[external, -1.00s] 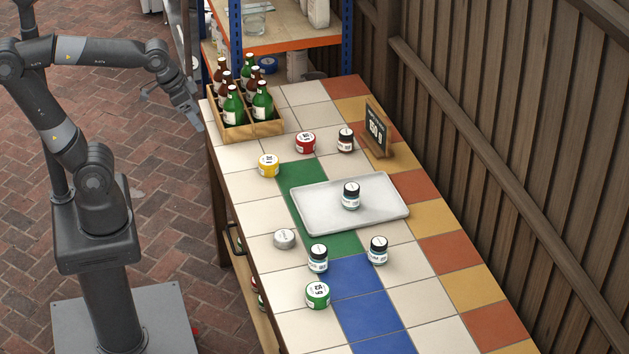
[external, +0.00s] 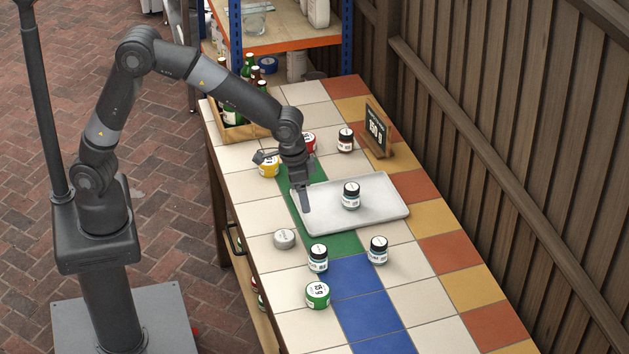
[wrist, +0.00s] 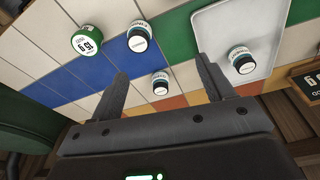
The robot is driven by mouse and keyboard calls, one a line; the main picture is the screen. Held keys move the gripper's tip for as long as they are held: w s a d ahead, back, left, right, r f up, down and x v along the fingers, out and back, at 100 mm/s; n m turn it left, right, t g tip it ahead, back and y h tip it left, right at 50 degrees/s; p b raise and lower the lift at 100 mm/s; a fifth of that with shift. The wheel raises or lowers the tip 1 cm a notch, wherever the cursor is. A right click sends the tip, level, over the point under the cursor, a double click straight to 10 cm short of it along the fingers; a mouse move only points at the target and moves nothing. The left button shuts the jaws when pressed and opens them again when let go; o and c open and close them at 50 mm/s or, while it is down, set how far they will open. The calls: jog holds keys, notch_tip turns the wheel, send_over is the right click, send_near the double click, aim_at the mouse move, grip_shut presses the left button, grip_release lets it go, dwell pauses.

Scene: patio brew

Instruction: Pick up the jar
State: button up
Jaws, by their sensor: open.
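Several small dark-lidded jars with pale labels are in view. One jar (external: 351,196) stands on the white tray (external: 392,214); it also shows in the wrist view (wrist: 242,60). Another jar (external: 318,258) stands in front of the tray, near the blue tiles, and a third jar (external: 378,250) stands to its right. A brown jar (external: 346,140) stands behind the tray. My gripper (external: 305,208) is open and empty, above the tray's left end, pointing down. In the wrist view the third jar (wrist: 160,84) appears between my fingers, but well beyond them.
A bottle crate (external: 243,132) and a sign (external: 376,130) stand farther back. The front blue tiles are mostly clear.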

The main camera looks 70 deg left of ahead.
send_over(319, 249)
jog(key=shift+g, duration=0.3)
jog(key=f, duration=0.7)
jog(key=shift+s+a, duration=0.15)
jog(key=shift+s, duration=0.15)
jog(key=f, duration=1)
jog(key=shift+w+d+f, duration=0.2)
jog(key=shift+w, duration=0.2)
jog(key=c, duration=1.1)
jog(key=shift+r, duration=0.15)
jog(key=shift+c, duration=0.2)
